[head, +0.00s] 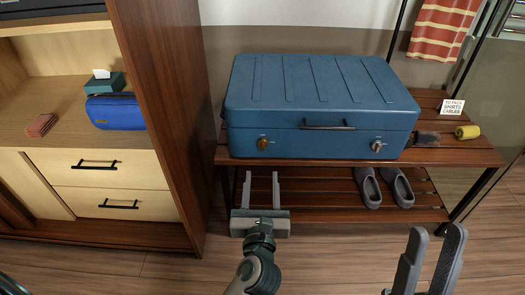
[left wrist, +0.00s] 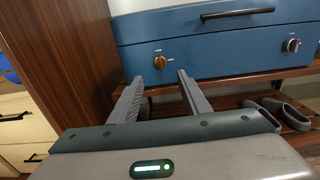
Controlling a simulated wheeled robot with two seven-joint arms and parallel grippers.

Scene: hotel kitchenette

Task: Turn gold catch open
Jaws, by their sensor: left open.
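A blue suitcase (head: 318,105) lies shut on a slatted wooden rack, its front facing me. The gold catch (head: 263,143) is a round knob on the left of its front; it also shows in the left wrist view (left wrist: 160,62), with small marks beside it. A silver catch (head: 377,146) sits on the right of the front, and a dark handle (head: 326,126) lies between them. My left gripper (head: 261,177) is open and empty, in front of and below the gold catch, apart from it. My right gripper (head: 437,231) is open and empty at lower right, away from the suitcase.
The wooden rack (head: 455,157) carries a small sign (head: 452,107) and a yellow roll (head: 467,132) right of the suitcase. Grey slippers (head: 384,187) lie on its lower shelf. A tall wooden cabinet side (head: 165,110) stands close on the left. The floor in front is clear.

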